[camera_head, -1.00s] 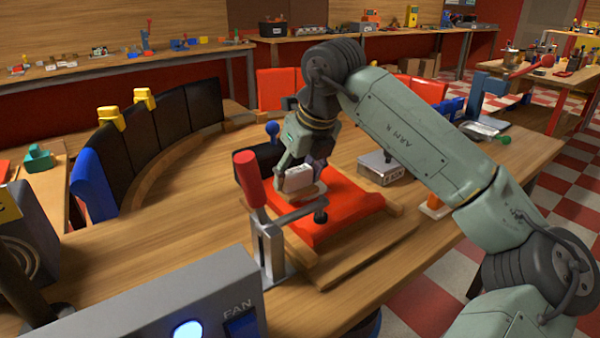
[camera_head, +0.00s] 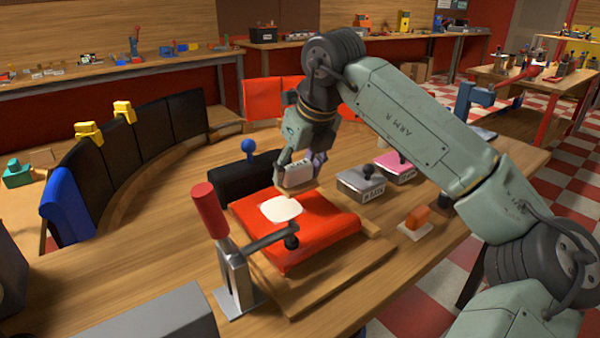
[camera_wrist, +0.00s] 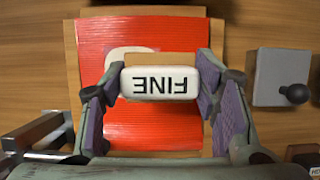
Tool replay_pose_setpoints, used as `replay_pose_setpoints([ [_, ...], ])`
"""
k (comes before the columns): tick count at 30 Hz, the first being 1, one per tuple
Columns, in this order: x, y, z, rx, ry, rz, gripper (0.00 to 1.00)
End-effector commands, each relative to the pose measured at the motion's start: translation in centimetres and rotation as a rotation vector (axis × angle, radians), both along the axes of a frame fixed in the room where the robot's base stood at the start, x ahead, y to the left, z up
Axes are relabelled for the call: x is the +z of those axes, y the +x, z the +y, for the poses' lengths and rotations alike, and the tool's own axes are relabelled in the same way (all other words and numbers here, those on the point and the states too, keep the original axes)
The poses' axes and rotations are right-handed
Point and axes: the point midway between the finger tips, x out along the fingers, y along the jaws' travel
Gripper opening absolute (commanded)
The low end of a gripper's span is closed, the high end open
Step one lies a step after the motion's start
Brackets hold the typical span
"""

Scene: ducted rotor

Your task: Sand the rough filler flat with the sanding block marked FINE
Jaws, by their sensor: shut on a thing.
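My gripper (camera_head: 299,172) is shut on a pale sanding block (camera_wrist: 160,82), with its fingers at the block's two ends. The block's front reads FINE, upside down in the wrist view. In the head view, the block appears held above the red panel (camera_head: 320,238), towards its back edge. The white filler patch (camera_head: 281,209) is an uncovered oval on the panel in the head view. In the wrist view, the block hides much of the patch (camera_wrist: 128,52). I cannot tell the patch's texture.
A clamp with a red handle (camera_head: 210,212) stands at the panel's front left, its arm reaching over the panel. A grey block (camera_head: 367,183), a pink-topped block (camera_head: 397,165) and an orange piece (camera_head: 417,219) stand right.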

Motion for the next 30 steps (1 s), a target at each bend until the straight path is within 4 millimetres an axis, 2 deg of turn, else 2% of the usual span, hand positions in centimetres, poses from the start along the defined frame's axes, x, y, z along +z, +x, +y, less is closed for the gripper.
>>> replay_pose_setpoints([
  [1, 0.9, 0.0, 0.1, 0.001, 0.000, -0.001, 0.25],
  [13, 4.3, -0.2, 0.8, 0.010, 0.001, -0.001, 0.25],
  [30, 4.6, -0.2, 0.9, 0.012, 0.002, -0.001, 0.25],
])
